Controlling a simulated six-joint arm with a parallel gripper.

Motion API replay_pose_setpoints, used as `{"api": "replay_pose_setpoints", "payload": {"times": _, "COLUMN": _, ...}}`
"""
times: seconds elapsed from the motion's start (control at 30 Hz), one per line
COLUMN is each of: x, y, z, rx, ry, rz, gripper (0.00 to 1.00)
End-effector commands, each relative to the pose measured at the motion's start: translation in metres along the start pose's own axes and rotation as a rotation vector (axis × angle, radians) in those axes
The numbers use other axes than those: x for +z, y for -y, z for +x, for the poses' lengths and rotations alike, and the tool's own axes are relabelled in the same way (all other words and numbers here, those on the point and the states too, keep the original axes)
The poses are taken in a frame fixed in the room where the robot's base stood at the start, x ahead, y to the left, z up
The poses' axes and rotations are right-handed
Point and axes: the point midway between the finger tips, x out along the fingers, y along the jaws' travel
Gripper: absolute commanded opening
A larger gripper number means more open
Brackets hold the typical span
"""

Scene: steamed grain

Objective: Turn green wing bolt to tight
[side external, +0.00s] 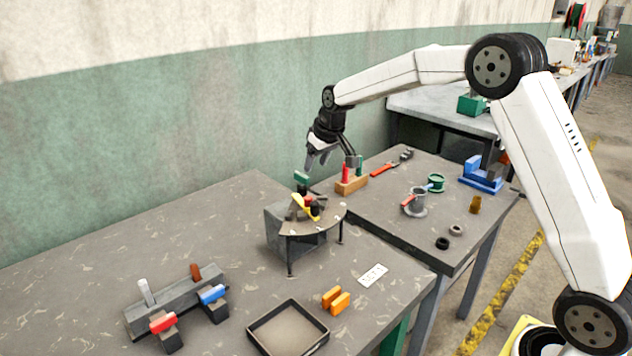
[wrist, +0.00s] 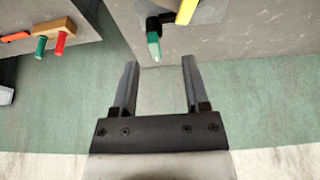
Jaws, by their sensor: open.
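The green wing bolt (side external: 302,178) stands at the back of a small grey fixture (side external: 290,232) on the near table. In the wrist view the green wing bolt (wrist: 153,42) shows at the top, ahead of the fingertips and between their lines. My gripper (side external: 316,160) is open and empty, above and slightly right of the bolt in the side view. In the wrist view my gripper (wrist: 160,65) has its two fingers spread wide, apart from the bolt. The bolt's shaft is mostly hidden.
A yellow lever (side external: 303,207) and a red part stand on the same fixture, close to the green bolt. A wooden block (side external: 351,185) with red and green pegs stands right of the gripper. The green-and-white wall (side external: 130,130) is behind. A black tray (side external: 288,328) lies in front.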

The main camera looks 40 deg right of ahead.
Motion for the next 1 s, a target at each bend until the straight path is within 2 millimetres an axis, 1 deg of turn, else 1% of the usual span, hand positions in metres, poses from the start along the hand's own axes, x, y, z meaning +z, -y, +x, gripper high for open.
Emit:
{"api": "replay_pose_setpoints", "payload": {"times": 0.03, "x": -0.007, "y": -0.004, "z": 0.001, "rx": 0.000, "ry": -0.005, "rz": 0.000, "gripper": 0.59}}
{"api": "replay_pose_setpoints", "payload": {"times": 0.1, "x": -0.015, "y": -0.008, "z": 0.002, "rx": 0.000, "ry": -0.010, "rz": -0.001, "gripper": 0.59}}
{"api": "replay_pose_setpoints", "payload": {"times": 0.23, "x": -0.023, "y": -0.012, "z": 0.002, "rx": 0.000, "ry": -0.016, "rz": -0.002, "gripper": 0.59}}
{"api": "replay_pose_setpoints", "payload": {"times": 0.47, "x": -0.025, "y": -0.013, "z": 0.002, "rx": 0.000, "ry": -0.017, "rz": -0.003, "gripper": 0.59}}
{"api": "replay_pose_setpoints", "payload": {"times": 0.63, "x": -0.025, "y": -0.013, "z": 0.007, "rx": 0.000, "ry": -0.017, "rz": -0.004, "gripper": 0.59}}
{"api": "replay_pose_setpoints", "payload": {"times": 0.77, "x": -0.025, "y": -0.013, "z": 0.016, "rx": -0.001, "ry": -0.015, "rz": -0.004, "gripper": 0.59}}
{"api": "replay_pose_setpoints", "payload": {"times": 1.0, "x": -0.025, "y": -0.012, "z": 0.043, "rx": -0.001, "ry": -0.015, "rz": -0.004, "gripper": 0.59}}
